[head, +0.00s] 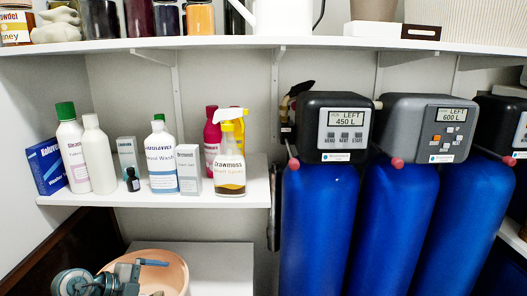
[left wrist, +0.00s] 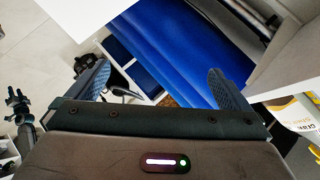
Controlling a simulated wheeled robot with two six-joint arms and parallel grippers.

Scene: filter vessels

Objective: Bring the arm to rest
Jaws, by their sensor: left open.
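My left gripper (left wrist: 160,85) shows in the left wrist view with its two blue-grey fingers wide apart and nothing between them. Beyond the fingers are blue vessel surfaces (left wrist: 190,50) and the pale floor.
Blue filter vessels (head: 315,225) with grey and black control heads stand at the right. A white shelf (head: 235,195) holds several bottles and boxes; another (head: 130,44) runs above. A peach tub (head: 172,262) sits low. A dark jointed shape (left wrist: 22,115) stands at the wrist view's left.

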